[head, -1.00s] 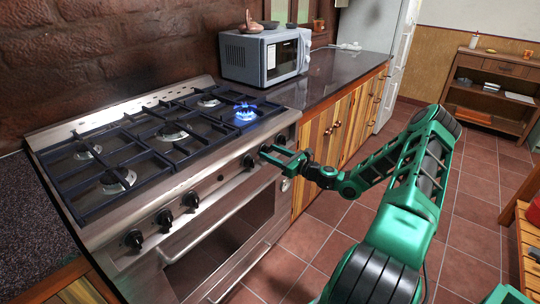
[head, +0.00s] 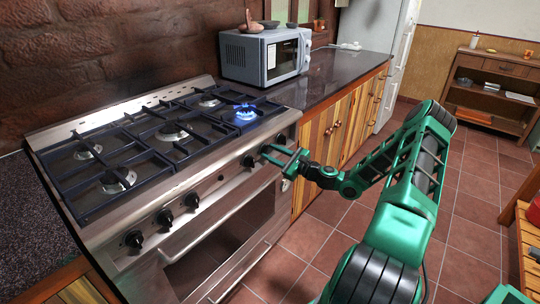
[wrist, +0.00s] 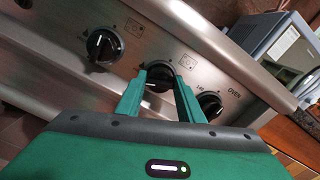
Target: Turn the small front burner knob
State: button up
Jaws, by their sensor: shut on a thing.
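The stove's front panel (head: 150,255) carries a row of black knobs. In the wrist view, a black burner knob (wrist: 157,82) sits between the two green fingers of my gripper (wrist: 159,88), which is shut on it. Another black knob (wrist: 100,47), with a white pointer mark, is to its left. The oven knob (wrist: 209,104) is just right of the right finger. In the head view, my gripper (head: 272,155) is at the right part of the panel and partly hides the knob there.
The oven door handle (head: 215,222) runs below the knobs. A counter (head: 335,70) with a microwave (head: 265,55) stands right of the stove. Tiled floor (head: 325,210) is open in front of the cabinets. A wooden shelf (head: 497,90) stands at the far right.

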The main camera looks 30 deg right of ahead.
jog(key=n, duration=0.5)
jog(key=shift+f+n, duration=0.1)
jog(key=shift+n, duration=0.2)
jog(key=shift+s+a+f+n, duration=0.1)
jog(key=shift+n, duration=2.1)
jog(key=o, duration=1)
jog(key=shift+o, duration=0.2)
